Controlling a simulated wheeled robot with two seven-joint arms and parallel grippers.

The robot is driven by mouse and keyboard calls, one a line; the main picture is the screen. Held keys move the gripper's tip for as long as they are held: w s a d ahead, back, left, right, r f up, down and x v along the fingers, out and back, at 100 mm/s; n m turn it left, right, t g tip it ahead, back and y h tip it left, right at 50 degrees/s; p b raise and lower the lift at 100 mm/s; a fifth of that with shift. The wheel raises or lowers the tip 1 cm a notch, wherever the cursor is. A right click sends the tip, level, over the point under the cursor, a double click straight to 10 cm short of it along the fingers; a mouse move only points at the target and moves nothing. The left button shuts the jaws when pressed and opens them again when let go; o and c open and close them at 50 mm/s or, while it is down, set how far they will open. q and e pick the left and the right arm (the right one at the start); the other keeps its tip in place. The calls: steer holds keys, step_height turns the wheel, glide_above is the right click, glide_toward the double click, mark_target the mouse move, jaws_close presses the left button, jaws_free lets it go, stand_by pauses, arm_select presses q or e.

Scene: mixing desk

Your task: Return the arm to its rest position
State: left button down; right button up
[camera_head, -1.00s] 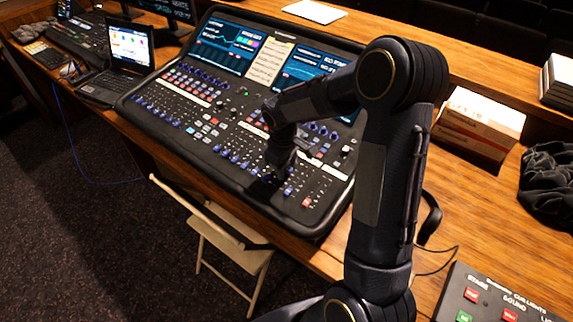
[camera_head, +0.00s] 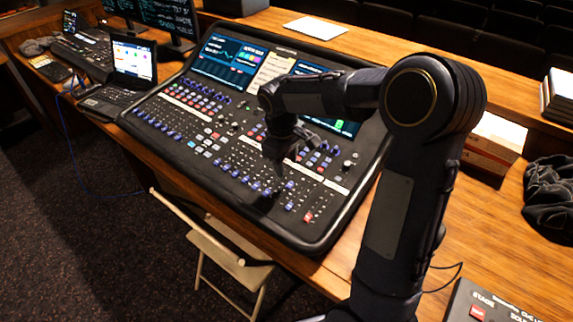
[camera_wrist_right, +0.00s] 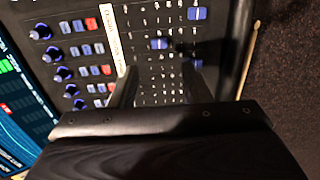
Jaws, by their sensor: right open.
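My right arm comes in from the lower right in the head view and bends over the mixing desk (camera_head: 225,180). Its right gripper (camera_head: 276,180) points down over the faders in the front right part of the desk. In the right wrist view the right gripper (camera_wrist_right: 160,85) has its two dark fingers apart, with desk buttons and faders between and beyond them. Nothing shows between the fingers. I cannot tell the exact height above the faders. My left gripper is not in view.
A laptop (camera_head: 128,65) and a smaller console (camera_head: 82,52) stand at the left. A carton (camera_head: 492,140), black cloth (camera_head: 551,195) and a button box (camera_head: 490,303) lie on the right. A folding chair (camera_head: 225,245) stands in front. White paper (camera_head: 315,28) lies behind the desk.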

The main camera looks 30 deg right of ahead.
stand_by(0.3)
steer(key=s+a+r+m+t+y, duration=0.2)
steer(key=s+a+m, duration=0.1)
steer(key=s, duration=0.8)
steer(key=s+a+r+m+t+y, duration=0.3)
steer(key=s+a, duration=0.3)
steer(key=s, duration=0.6)
steer(key=shift+s+r, duration=0.15)
steer(key=shift+r, duration=0.1)
